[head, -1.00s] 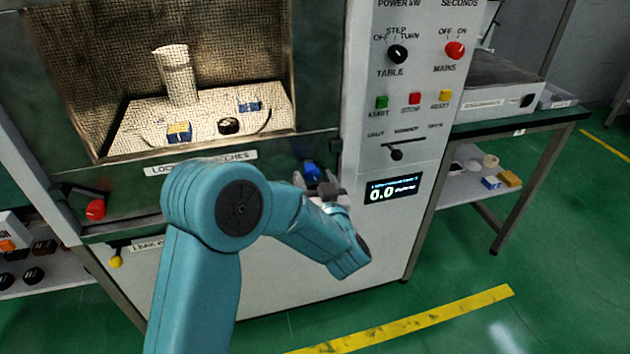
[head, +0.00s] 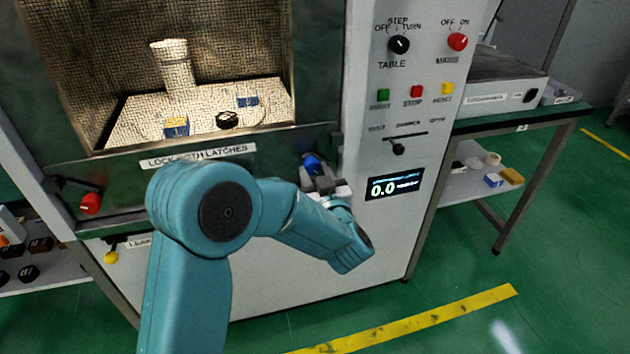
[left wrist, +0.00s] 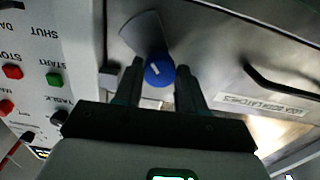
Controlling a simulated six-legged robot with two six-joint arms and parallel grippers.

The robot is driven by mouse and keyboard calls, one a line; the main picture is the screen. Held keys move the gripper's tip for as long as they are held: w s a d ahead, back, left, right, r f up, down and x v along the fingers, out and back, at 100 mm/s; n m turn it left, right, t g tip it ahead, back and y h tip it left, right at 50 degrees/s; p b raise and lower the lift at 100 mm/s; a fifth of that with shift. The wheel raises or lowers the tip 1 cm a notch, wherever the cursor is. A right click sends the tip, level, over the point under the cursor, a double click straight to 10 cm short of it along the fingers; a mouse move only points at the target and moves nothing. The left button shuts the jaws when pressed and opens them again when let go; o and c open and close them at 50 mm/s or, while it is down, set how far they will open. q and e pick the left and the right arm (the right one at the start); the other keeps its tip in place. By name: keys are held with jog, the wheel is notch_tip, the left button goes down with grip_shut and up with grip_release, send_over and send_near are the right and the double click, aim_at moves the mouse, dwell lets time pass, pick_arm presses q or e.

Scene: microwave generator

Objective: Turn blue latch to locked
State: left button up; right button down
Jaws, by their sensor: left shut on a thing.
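The blue latch (head: 312,162) is a round blue knob at the lower right of the microwave door. In the left wrist view the blue latch (left wrist: 159,73) shows a short white mark on its face, with a grey fan-shaped plate beside it. My left gripper (head: 321,178) reaches it from below. In the left wrist view the fingers of my left gripper (left wrist: 160,80) stand on either side of the knob and are shut on it. Parts of the latch are hidden by the fingers. My right gripper is not in view.
A red knob (head: 90,204) sits at the door's lower left, with a yellow knob (head: 110,258) below it. The control panel holds a display (head: 394,185), buttons and a red mains knob (head: 457,42). A side bench (head: 520,128) stands at the right. The green floor in front is clear.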

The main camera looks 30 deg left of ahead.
pick_arm(q)
jog(key=n+b, duration=0.3)
jog(key=b, duration=0.1)
jog(key=n+b, duration=0.3)
jog(key=n, duration=0.1)
jog(key=n+b, duration=0.4)
jog(key=shift+f+b, duration=0.25)
jog(key=shift+b, duration=0.05)
jog(key=n+b, duration=0.2)
jog(key=n, duration=0.1)
jog(key=shift+d+r+b, duration=0.1)
jog(key=shift+b, duration=0.3)
jog(key=shift+r+n+b, duration=0.1)
jog(key=shift+n+b, duration=0.5)
jog(key=shift+n, duration=0.2)
jog(key=shift+r, duration=0.1)
jog(key=o, duration=1.1)
jog(key=p+v, duration=0.2)
jog(key=v, duration=1.4)
jog(key=shift+s+d, duration=0.1)
jog(key=shift+s, duration=0.05)
